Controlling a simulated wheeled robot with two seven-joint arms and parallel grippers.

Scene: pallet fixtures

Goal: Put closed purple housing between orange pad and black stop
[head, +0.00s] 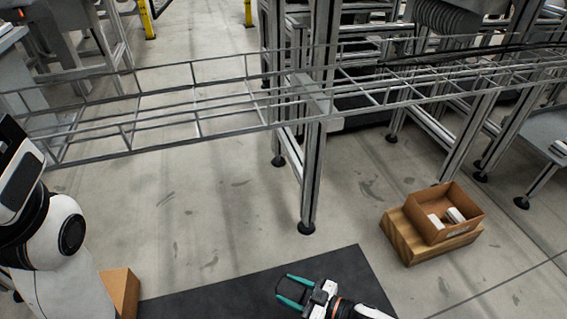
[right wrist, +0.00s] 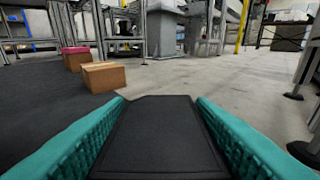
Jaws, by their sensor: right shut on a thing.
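My right gripper (head: 292,291) has teal fingers and is shut on a dark flat part (right wrist: 160,135). In the right wrist view the part lies between both fingers, with its cut-cornered end toward the tips. In the head view the gripper is over the black mat, and the held part blends into it. I cannot make out a purple housing, an orange pad or a black stop. My left arm comes in at the left edge of the head view; its gripper is out of the picture.
The black mat (head: 220,300) lies on the grey floor. An open cardboard box (head: 466,232) with white items sits on a brown block (head: 403,240). Another box (head: 121,290) is at lower left. A metal frame post (head: 312,180) and rails (head: 220,133) cross behind. In the right wrist view, a box has a pink top (right wrist: 74,50).

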